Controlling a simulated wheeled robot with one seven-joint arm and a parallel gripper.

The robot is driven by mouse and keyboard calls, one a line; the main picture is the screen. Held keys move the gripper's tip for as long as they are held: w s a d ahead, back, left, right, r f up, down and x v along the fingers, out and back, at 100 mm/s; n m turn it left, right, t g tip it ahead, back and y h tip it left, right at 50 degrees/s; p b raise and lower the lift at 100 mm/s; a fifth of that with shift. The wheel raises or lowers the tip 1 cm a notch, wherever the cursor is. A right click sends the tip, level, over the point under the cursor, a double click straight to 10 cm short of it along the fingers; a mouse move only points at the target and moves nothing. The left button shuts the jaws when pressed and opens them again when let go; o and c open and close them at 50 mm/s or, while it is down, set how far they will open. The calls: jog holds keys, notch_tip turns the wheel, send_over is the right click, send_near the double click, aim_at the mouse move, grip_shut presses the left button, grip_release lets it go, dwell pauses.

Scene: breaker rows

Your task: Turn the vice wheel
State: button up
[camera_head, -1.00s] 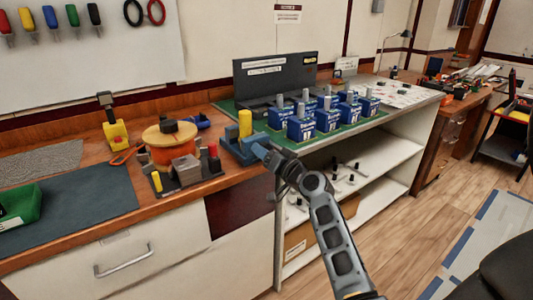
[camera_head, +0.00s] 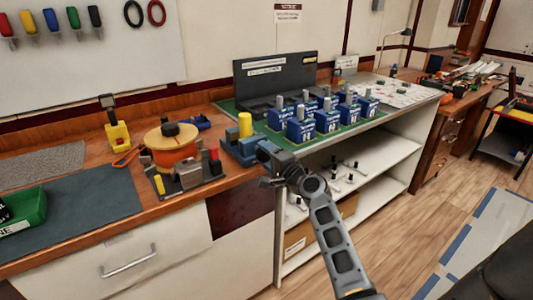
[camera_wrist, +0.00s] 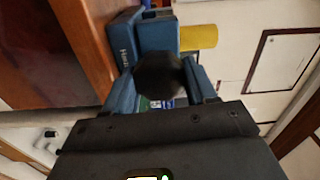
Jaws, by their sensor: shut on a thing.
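The blue vice (camera_head: 240,150) sits at the front edge of the wooden bench with an upright yellow cylinder (camera_head: 245,124) in it. In the wrist view the vice's blue body (camera_wrist: 156,34) and the yellow cylinder (camera_wrist: 198,37) show just beyond my gripper. The vice wheel (camera_wrist: 158,76) shows there as a dark round shape between my two fingers. My gripper (camera_head: 264,149) is at the front of the vice, shut on the wheel. In the head view my gripper hides the wheel.
Left of the vice stand an orange spool (camera_head: 172,146) and a grey fixture with coloured knobs (camera_head: 188,175). Several blue boxed units (camera_head: 300,130) stand on a green mat to the right. Open white shelves (camera_head: 350,195) lie below, behind my arm.

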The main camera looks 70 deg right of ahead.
jog(key=shift+m+p, duration=0.3)
jog(key=shift+m, duration=0.7)
jog(key=shift+f, duration=0.1)
jog(key=o, duration=1)
jog(key=shift+o, duration=0.2)
jog(key=b+v, duration=0.1)
jog(key=v, duration=0.7)
jog(key=shift+w, duration=0.1)
